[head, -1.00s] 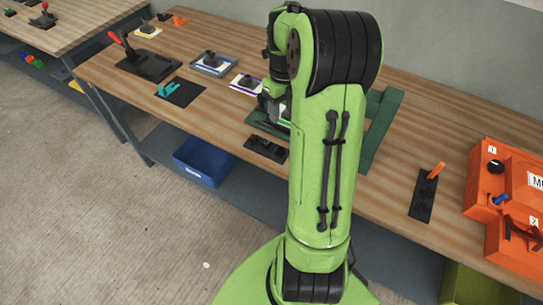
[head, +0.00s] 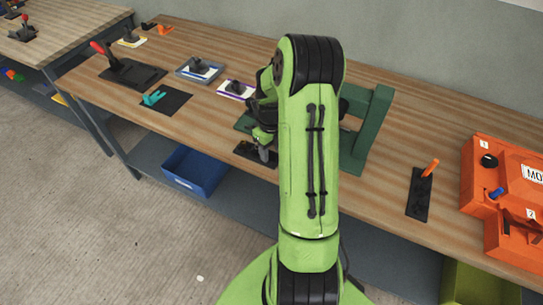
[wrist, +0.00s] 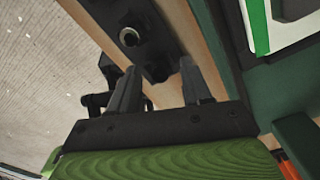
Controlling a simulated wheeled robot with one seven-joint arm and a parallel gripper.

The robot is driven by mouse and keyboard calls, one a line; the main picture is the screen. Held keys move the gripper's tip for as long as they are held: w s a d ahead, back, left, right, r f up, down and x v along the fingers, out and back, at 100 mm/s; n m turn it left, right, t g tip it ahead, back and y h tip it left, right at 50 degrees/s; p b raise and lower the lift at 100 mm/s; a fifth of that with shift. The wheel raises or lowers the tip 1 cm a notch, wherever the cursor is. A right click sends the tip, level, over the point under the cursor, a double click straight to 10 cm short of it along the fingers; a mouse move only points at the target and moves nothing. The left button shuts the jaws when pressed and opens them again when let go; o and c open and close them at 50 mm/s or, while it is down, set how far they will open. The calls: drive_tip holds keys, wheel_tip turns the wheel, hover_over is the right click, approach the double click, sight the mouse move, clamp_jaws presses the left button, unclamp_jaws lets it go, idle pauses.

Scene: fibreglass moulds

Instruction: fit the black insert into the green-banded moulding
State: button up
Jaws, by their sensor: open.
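The green-banded moulding (wrist: 270,22) shows at the top right of the wrist view as a white piece with a green edge. A dark part (wrist: 293,8) shows on it, cut by the frame; I cannot tell whether that is the black insert or how it sits. In the head view my arm hides the moulding. My gripper (wrist: 158,82) is open with nothing seen between its fingers. It points at a black plate (wrist: 152,62) with a pale ring on it, near the table's front edge; the plate also shows in the head view (head: 245,149).
A dark green fixture (head: 378,125) stands behind my arm. Purple-banded (head: 224,92) and blue-banded (head: 183,72) mouldings, each with a black piece, stand to the left, near a red-handled clamp (head: 132,72). An orange box (head: 480,200) and a black plate with an orange lever (head: 418,200) are right.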

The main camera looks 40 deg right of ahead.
sight(271, 153)
clamp_jaws()
drive_tip(key=shift+r, duration=0.1)
wheel_tip(271, 153, up, 10)
drive_tip(key=p, duration=0.1)
drive_tip(key=shift+p, duration=0.4)
drive_tip(key=shift+a, duration=0.1)
drive_tip(key=w+a+f+m, duration=0.3)
drive_tip(key=a+m, duration=0.4)
drive_tip(key=m, duration=0.4)
drive_tip(key=w+a+f+m, duration=0.3)
drive_tip(key=a+m, duration=0.5)
drive_tip(key=m, duration=0.4)
drive_tip(key=w+a+f+m, duration=0.3)
drive_tip(key=a+f+m, duration=0.2)
drive_tip(key=a+m, duration=0.3)
drive_tip(key=m, duration=0.4)
drive_tip(key=shift+w+f, duration=0.25)
drive_tip(key=shift+w, duration=0.1)
